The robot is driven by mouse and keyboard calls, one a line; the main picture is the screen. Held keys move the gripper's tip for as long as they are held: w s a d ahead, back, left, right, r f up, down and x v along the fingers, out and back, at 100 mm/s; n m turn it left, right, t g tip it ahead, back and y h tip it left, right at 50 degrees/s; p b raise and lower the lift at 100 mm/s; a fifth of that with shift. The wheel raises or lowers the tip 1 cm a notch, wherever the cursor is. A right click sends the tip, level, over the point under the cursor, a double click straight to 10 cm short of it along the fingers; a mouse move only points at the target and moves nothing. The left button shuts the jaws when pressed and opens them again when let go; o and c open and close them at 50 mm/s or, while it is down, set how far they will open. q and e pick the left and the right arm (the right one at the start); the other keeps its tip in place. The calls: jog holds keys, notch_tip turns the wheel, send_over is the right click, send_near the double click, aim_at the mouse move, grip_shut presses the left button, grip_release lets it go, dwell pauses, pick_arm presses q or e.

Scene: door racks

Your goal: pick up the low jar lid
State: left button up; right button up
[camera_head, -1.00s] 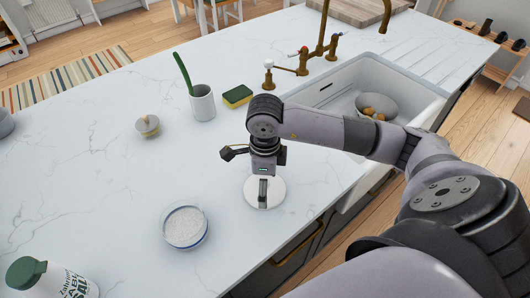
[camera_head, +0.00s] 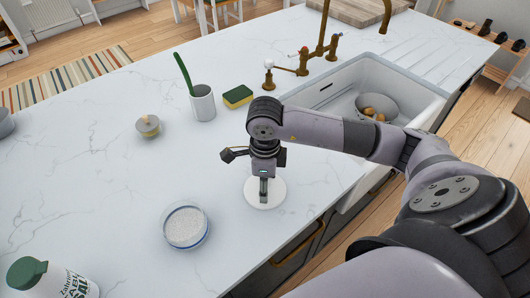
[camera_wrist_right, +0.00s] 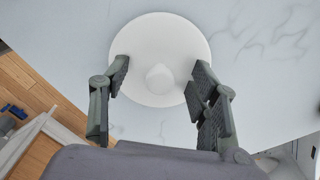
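The low jar lid, a flat white disc (camera_head: 277,196) with a small central knob, lies on the white countertop. The lid (camera_wrist_right: 160,32) and its knob (camera_wrist_right: 160,78) are clear in the right wrist view. My right gripper (camera_head: 264,195) points down over the lid. In the wrist view its fingers (camera_wrist_right: 160,74) are spread on either side of the knob, with a gap on each side. A low glass jar (camera_head: 186,226) of white grains stands uncovered to the left of the lid. My left gripper is not in view.
A small lidded pot (camera_head: 148,126), a cup (camera_head: 203,104) with a green-handled brush and a sponge (camera_head: 238,96) stand farther back. The sink (camera_head: 345,85) and counter edge are to the right.

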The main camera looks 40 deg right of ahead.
jog(key=c, duration=1.2)
